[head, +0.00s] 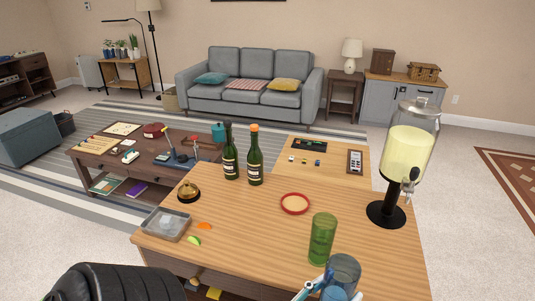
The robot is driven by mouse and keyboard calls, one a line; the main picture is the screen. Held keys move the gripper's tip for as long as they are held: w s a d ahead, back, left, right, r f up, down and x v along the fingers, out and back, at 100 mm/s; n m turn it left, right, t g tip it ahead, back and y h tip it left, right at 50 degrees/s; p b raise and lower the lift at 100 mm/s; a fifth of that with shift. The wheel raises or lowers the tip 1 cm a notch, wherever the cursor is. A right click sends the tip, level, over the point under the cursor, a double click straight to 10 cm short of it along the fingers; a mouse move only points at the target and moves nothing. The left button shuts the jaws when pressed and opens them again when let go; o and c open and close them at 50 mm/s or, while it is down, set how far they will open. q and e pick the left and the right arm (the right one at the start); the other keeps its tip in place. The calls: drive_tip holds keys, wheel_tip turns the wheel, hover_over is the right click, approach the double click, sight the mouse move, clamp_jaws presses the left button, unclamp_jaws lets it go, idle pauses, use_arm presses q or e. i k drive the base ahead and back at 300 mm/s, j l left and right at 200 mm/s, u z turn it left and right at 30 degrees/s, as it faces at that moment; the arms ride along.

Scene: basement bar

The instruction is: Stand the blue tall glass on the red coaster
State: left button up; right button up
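The blue tall glass (344,269) stands upright near the front edge of the wooden table, at the bottom of the head view. A gripper, seemingly my right one (320,288), reaches in from the bottom edge at the glass's lower left. Its light blue and white parts overlap the glass. I cannot tell whether it is closed on the glass, as most of it is cut off. The red coaster (295,195) lies flat and empty, farther back on the table. My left gripper is not in view.
A green tall glass (322,240) stands between the blue glass and the coaster. Two dark bottles (255,160) stand behind-left of the coaster, a drink dispenser (409,150) to its right. A bell (188,192) and grey tray (166,224) are at left.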

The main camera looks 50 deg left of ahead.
sight(295, 204)
drive_tip(key=j+z, duration=0.1)
drive_tip(key=j, duration=1.1)
drive_tip(key=i+j, duration=0.2)
drive_tip(key=j, duration=0.1)
